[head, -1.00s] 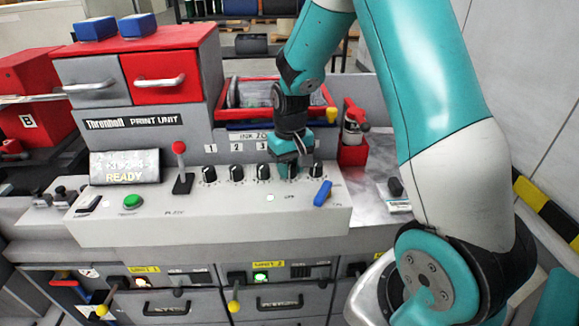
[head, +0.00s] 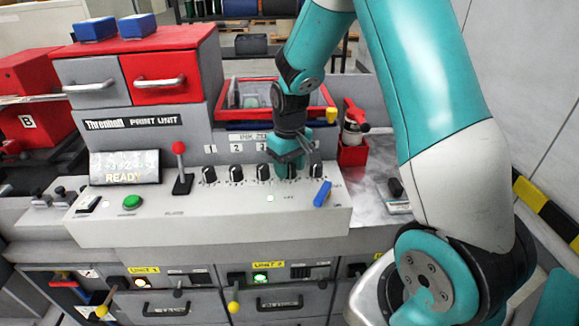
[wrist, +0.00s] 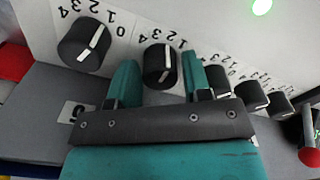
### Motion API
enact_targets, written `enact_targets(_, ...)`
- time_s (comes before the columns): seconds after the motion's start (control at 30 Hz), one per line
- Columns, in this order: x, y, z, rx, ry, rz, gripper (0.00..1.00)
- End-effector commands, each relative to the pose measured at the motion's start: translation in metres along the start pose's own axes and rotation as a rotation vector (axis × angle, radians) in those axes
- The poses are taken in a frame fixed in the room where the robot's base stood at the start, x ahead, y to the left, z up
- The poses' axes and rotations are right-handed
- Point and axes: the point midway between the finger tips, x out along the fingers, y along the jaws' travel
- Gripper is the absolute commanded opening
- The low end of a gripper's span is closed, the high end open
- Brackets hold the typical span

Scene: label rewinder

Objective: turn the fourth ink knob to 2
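The fourth ink knob (wrist: 160,63) is black with a white pointer line. In the wrist view it sits between the two fingers of my gripper (wrist: 160,80), with a narrow gap on each side. Its pointer line is near upright in that view, toward the numeral that looks like 2. In the head view my gripper (head: 293,160) is low over the right part of the knob row, and the fourth knob (head: 290,171) is partly covered by it. The gripper is open around the knob, not pressed on it.
The fifth knob (wrist: 86,43) is close beside one finger; the third knob (wrist: 217,79) is close to the other. The display (head: 125,167) reads READY.

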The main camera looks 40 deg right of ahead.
Motion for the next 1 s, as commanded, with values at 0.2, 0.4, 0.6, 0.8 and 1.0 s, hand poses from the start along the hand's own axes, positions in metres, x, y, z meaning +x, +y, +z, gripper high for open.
enact_targets(0.2,0.001,0.0,0.002,0.001,-0.006,-0.001,0.44)
enact_targets(0.4,-0.012,0.0,0.001,0.001,-0.003,0.0,0.44)
enact_targets(0.6,-0.056,0.0,0.0,0.001,0.002,0.001,0.44)
enact_targets(0.8,-0.108,0.0,-0.001,0.001,0.002,0.001,0.44)
enact_targets(1.0,-0.149,0.0,-0.001,0.0,0.0,0.0,0.44)
